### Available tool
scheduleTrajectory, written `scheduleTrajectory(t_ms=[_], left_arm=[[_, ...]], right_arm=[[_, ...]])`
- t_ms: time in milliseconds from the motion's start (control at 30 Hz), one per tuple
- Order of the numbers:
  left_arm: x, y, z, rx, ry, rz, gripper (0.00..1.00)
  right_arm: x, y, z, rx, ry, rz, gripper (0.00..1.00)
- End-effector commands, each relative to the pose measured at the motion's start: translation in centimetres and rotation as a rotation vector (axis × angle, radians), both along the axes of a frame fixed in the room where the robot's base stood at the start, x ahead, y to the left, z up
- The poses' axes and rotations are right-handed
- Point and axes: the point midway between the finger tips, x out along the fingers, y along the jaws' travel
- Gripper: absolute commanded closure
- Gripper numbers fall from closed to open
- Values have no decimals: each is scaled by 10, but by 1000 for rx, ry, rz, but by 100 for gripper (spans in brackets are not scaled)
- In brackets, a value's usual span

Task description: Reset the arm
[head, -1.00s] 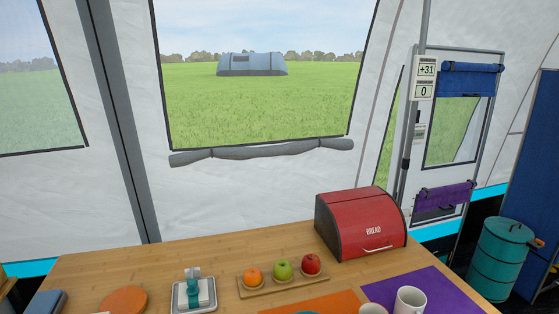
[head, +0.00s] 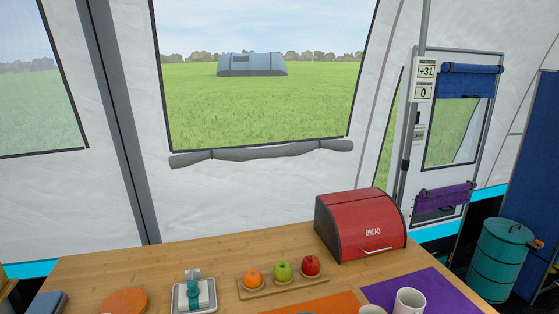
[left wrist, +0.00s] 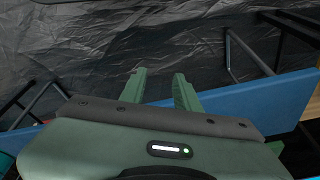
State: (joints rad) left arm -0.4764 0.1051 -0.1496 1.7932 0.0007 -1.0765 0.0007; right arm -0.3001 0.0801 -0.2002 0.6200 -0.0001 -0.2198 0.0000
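My left gripper (left wrist: 158,88) shows in the left wrist view. Its two green fingers stand apart with nothing between them, so it is open and empty. It points over dark, wrinkled ground fabric (left wrist: 130,45), near a blue panel (left wrist: 265,103). Neither of my grippers shows in the head view. My right gripper is out of sight in both views.
The wooden table (head: 110,270) holds a red bread box (head: 345,215), a wooden tray (head: 262,293) with an orange and apples, a metal tray (head: 178,309) and white mugs (head: 408,301). A teal bin (head: 500,260) stands right. Dark metal legs (left wrist: 250,52) stand near my left gripper.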

Motion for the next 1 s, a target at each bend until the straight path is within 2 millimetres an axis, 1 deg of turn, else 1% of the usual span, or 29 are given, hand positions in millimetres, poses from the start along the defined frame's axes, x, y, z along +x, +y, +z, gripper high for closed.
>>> scheduleTrajectory(t_ms=[33, 67, 100, 167, 200, 267, 300, 367, 400, 533, 633, 667, 700, 800, 1000], left_arm=[[-10, 1, -28, 4, 23, -3, 68], [-15, 2, -43, 4, 29, -4, 68], [-24, 3, -63, 5, 39, -6, 68], [-39, 5, -92, 7, 53, -9, 68], [-51, 7, -110, 8, 64, -12, 68], [-70, 10, -134, 10, 77, -15, 68], [-84, 12, -149, 11, 86, -17, 68], [-106, 16, -169, 13, 98, -19, 68], [-120, 19, -179, 15, 107, -21, 68], [-160, 27, -203, 18, 127, -27, 68], [-179, 30, -211, 20, 133, -30, 68], [-183, 31, -213, 20, 135, -31, 71], [-186, 32, -214, 19, 136, -31, 75], [-191, 33, -216, 20, 137, -32, 75], [-191, 33, -215, 20, 137, -32, 75]], right_arm=[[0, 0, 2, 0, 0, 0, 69], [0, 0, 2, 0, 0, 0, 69], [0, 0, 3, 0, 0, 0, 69], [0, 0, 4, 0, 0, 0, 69], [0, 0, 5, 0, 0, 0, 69], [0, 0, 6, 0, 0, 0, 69], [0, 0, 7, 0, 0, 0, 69], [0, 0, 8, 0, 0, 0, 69], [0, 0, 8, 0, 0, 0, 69], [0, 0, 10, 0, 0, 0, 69], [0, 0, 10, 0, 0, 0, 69], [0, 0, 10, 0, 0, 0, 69], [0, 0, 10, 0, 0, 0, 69], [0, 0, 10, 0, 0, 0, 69], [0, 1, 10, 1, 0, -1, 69]])
